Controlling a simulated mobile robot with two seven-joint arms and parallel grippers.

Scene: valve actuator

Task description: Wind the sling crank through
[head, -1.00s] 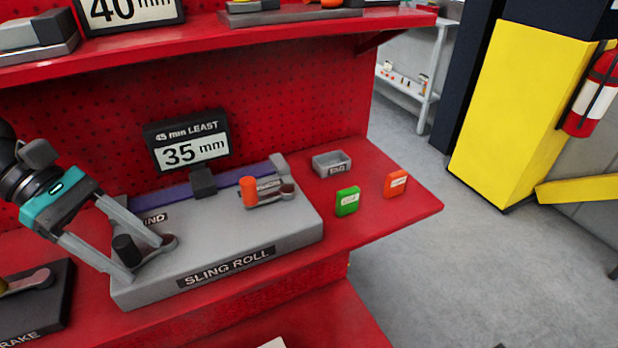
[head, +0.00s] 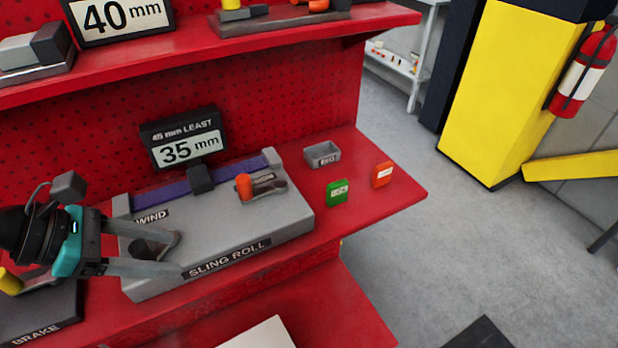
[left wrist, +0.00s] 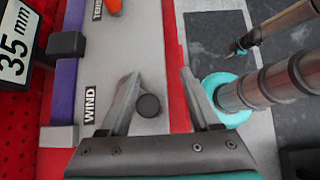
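The grey sling roll unit (head: 225,225) sits on the red bench. Its crank (head: 172,240) is at the left end by the WIND label, with a dark knob (head: 145,249) partly hidden by my fingers. My left gripper (head: 172,262) comes in from the left, fingers pointing right across the crank end. In the left wrist view the knob (left wrist: 148,106) stands between the spread fingers, close to the left finger and clear of the right one. A display (head: 185,145) reads "45 mm LEAST" and "35 mm". My right gripper is not recognisable in either view.
An orange-knobbed lever (head: 245,187) is on the unit's right part. A grey bin (head: 322,154), a green box (head: 337,192) and an orange box (head: 382,174) stand to the right. The dark brake unit (head: 45,312) is at lower left. A shelf (head: 300,30) overhangs behind.

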